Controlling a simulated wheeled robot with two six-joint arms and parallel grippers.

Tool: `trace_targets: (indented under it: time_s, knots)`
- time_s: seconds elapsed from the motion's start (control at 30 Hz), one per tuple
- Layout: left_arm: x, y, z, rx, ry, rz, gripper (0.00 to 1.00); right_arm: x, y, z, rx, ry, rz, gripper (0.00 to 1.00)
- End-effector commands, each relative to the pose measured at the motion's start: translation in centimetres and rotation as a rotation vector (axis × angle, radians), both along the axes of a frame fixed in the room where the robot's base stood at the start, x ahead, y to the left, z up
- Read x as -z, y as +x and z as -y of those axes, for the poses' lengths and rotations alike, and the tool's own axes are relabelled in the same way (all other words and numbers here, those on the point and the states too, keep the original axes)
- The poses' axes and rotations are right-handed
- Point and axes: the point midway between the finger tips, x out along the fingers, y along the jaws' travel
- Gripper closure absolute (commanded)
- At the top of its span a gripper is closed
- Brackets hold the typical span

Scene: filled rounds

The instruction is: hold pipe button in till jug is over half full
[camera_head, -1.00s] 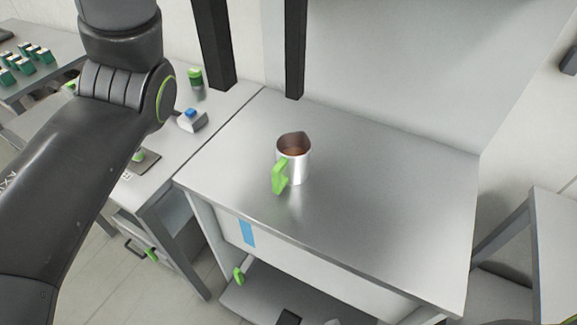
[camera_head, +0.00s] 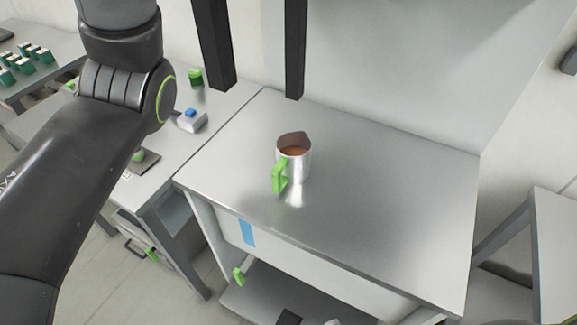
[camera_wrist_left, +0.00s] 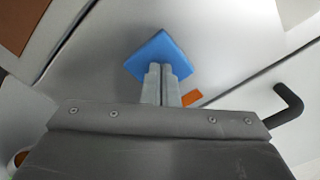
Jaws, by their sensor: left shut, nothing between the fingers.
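The jug (camera_head: 303,168) is a metal cup with a green handle, standing upright on the steel counter. Brown liquid (camera_head: 295,151) shows inside it, below the rim; its exact level is hard to tell. In the left wrist view a flat blue square, seemingly the pipe button (camera_wrist_left: 161,48), lies at the tips of my left gripper (camera_wrist_left: 164,68). The gripper is shut and empty, its fingertips overlapping the square; whether they press it in I cannot tell. The left gripper is outside the head view, where only my left arm shows. No pipe outlet or stream is visible. My right gripper is not seen.
The steel counter (camera_head: 390,200) is clear around the jug. Two black posts (camera_head: 295,50) hang behind it. A white box with a blue button (camera_head: 191,114) and a green-topped container (camera_head: 196,78) stand on the left side table. A black bent handle (camera_wrist_left: 289,104) shows in the wrist view.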

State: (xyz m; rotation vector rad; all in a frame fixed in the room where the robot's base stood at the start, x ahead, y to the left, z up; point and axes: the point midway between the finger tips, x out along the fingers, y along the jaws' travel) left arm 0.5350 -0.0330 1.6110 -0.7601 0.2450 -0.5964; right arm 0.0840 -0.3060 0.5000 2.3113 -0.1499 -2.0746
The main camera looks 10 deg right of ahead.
Motion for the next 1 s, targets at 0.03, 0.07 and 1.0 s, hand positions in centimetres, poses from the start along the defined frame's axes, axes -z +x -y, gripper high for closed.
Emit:
trace_targets:
  time_s: [0.03, 0.07, 1.0]
  knots:
    - [0.0, 0.1, 0.0, 0.000, 0.000, -0.002, 1.00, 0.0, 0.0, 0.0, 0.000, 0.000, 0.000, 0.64]
    - [0.0, 0.1, 0.0, 0.000, 0.000, -0.002, 1.00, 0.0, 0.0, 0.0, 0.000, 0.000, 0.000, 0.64]
    - [0.0, -4.7, -3.5, -0.001, -0.001, 0.003, 1.00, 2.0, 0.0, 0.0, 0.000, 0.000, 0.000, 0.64]
